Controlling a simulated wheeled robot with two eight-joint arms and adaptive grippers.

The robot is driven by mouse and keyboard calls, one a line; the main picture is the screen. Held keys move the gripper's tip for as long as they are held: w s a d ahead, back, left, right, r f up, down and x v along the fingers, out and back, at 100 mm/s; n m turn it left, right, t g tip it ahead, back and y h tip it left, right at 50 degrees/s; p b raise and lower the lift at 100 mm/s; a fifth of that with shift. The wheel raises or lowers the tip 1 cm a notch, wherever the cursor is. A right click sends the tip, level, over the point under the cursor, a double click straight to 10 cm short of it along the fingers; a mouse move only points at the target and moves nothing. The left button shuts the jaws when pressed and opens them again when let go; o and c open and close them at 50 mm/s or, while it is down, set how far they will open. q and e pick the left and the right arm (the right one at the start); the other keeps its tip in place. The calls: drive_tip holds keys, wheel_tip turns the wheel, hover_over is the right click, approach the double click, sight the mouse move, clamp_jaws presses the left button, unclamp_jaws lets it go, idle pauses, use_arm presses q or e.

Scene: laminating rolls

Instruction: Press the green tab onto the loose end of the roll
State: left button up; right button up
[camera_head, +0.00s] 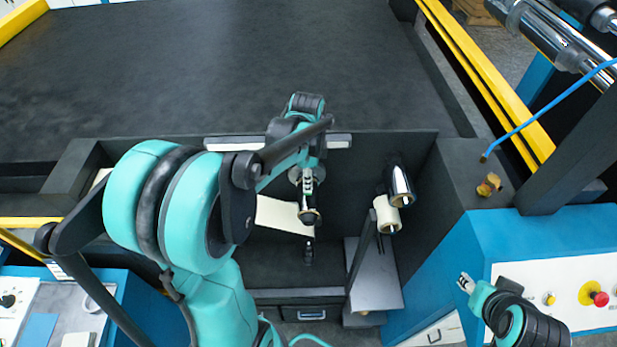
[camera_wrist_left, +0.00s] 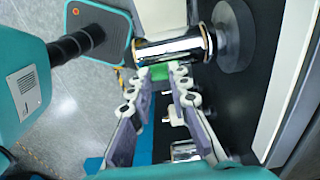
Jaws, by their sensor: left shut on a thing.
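The roll (camera_wrist_left: 170,48) is a shiny, mirror-like cylinder with copper-coloured rims. It lies across the upper middle of the left wrist view, beside a grey disc (camera_wrist_left: 236,36). My left gripper (camera_wrist_left: 165,74) is shut on the green tab (camera_wrist_left: 178,70), which shows between its fingertips right at the roll's near side. I cannot tell whether the tab touches the roll. In the head view my left gripper (camera_head: 308,202) points down into the dark bay, and the tab cannot be made out. The roll's loose end is not clear. My right gripper (camera_head: 466,284) is at the lower right, away from the roll; its jaws are too small to judge.
A cream roll (camera_head: 386,214) and a chrome roll (camera_head: 399,186) stick out on the bay's right side. A cream piece (camera_head: 283,216) lies beside my left gripper. A control panel with a red button (camera_head: 600,299) is at the right. The black bed (camera_head: 230,70) behind is clear.

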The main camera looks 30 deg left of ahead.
sight(308, 198)
use_arm(q)
drive_tip(key=shift+w+f+b, duration=0.25)
drive_tip(key=shift+f+b, duration=0.25)
drive_tip(key=shift+f, duration=0.5)
drive_tip(key=shift+s+f+b, duration=0.15)
drive_tip(key=shift+f+b, duration=0.55)
drive_tip(key=shift+f, duration=0.25)
drive_tip(key=shift+f+b, duration=0.35)
drive_tip(key=shift+f, duration=0.25)
drive_tip(key=shift+f+b, duration=0.4)
drive_tip(key=shift+f, duration=0.05)
drive_tip(key=o, duration=0.8)
